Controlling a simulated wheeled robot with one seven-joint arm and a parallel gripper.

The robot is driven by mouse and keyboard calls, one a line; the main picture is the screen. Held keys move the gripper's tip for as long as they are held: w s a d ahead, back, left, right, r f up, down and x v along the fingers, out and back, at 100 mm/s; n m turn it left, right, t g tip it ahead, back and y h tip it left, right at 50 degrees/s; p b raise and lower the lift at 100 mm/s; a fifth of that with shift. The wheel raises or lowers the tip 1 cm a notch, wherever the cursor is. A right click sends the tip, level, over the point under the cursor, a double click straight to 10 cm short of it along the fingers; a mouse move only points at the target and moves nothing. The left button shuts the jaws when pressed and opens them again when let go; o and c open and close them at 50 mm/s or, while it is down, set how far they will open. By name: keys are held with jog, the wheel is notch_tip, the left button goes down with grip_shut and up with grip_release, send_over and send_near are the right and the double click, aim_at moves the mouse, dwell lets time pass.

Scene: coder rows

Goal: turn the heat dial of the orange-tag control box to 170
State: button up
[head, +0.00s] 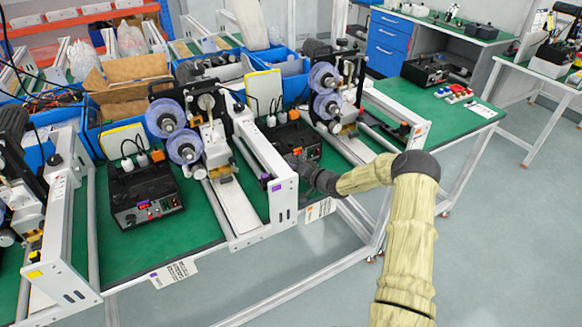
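The control box (306,138) behind my gripper is black, with a red-lit display and an orange part on top. It stands on the green bench right of the middle coder. The label (320,209) on the bench edge below it seems to carry an orange mark. My gripper (292,162) is dark and small in the head view, at the lower front of this box. It covers part of the front panel, and I cannot see the dial or its setting. Whether the fingers touch anything, or are open or shut, cannot be made out.
Another black control box (143,196) stands to the left, above a purple-marked label (174,273). The white coder frame (282,200) rises close to my gripper's left. Coder reels (326,76) stand behind on the right. The floor (480,250) at right is clear.

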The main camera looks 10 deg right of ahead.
jog(key=shift+w+d+r+m, duration=0.1)
jog(key=shift+r+m, duration=0.05)
jog(key=shift+m, duration=0.25)
jog(key=o, duration=0.7)
jog(key=v, duration=0.5)
jog(key=b+v, duration=0.1)
jog(key=v, duration=0.5)
jog(key=b+v, duration=0.1)
jog(key=v, duration=0.5)
jog(key=shift+s+d+f, duration=0.2)
jog(key=shift+d+f, duration=0.05)
